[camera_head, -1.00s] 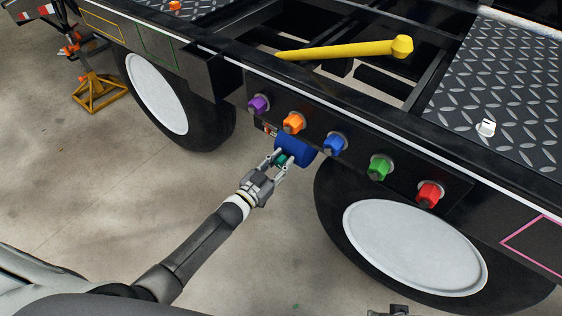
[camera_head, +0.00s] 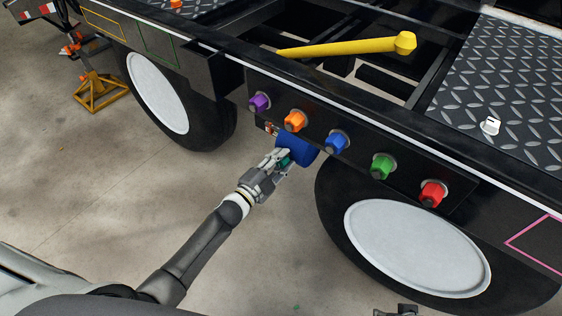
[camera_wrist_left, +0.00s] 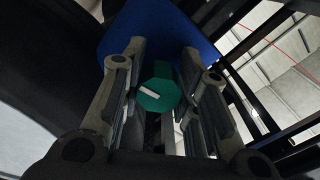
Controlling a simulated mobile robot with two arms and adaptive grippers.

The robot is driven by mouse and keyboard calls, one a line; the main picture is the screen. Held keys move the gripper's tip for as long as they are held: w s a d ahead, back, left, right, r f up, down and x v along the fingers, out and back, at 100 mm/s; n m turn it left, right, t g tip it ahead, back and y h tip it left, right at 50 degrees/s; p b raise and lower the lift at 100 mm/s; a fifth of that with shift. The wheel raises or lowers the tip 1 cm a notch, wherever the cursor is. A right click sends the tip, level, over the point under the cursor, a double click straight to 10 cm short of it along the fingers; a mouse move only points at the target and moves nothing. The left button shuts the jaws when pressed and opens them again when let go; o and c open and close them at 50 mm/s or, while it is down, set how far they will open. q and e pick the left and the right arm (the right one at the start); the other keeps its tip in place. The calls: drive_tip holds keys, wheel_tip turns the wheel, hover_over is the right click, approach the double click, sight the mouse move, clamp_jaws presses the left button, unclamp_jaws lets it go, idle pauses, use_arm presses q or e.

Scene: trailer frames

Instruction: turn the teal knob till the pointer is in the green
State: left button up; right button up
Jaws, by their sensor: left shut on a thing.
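The teal knob (camera_wrist_left: 157,96) sits on the end of a blue cylinder (camera_wrist_left: 150,35) under the trailer's side rail. It is mostly covered in the head view (camera_head: 284,162). A white bar lies slantwise on its face in the left wrist view. My left gripper (camera_head: 279,163) is shut on the knob, one finger on each side. A small part with red and white (camera_head: 271,128) shows beside the cylinder; I cannot read a pointer or a green zone there. A dark piece at the bottom edge (camera_head: 402,311) may be my right gripper; its jaws cannot be made out.
Purple (camera_head: 259,103), orange (camera_head: 295,121), blue (camera_head: 337,141), green (camera_head: 382,166) and red (camera_head: 433,193) knobs line the black panel above. A wheel (camera_head: 418,247) stands close at right, another (camera_head: 158,93) at left. A yellow bar (camera_head: 345,48) lies on the frame.

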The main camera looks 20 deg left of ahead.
use_arm(q)
drive_tip(key=shift+f+m, duration=0.1)
drive_tip(key=shift+m, duration=0.8)
drive_tip(key=m+b, duration=0.2)
drive_tip(key=m, duration=0.3)
drive_tip(key=shift+r+m+b, duration=0.2)
drive_tip(key=shift+m+b, duration=0.45)
drive_tip(key=shift+m, duration=0.95)
use_arm(e)
drive_tip(key=v, duration=0.7)
drive_tip(key=shift+w+t, duration=0.2)
drive_tip(key=shift+t, duration=0.1)
use_arm(q)
drive_tip(key=o, duration=1)
drive_tip(key=shift+s, duration=0.1)
use_arm(e)
drive_tip(key=shift+w, duration=0.1)
use_arm(q)
drive_tip(key=v, duration=1.2)
drive_tip(key=shift+r, duration=0.1)
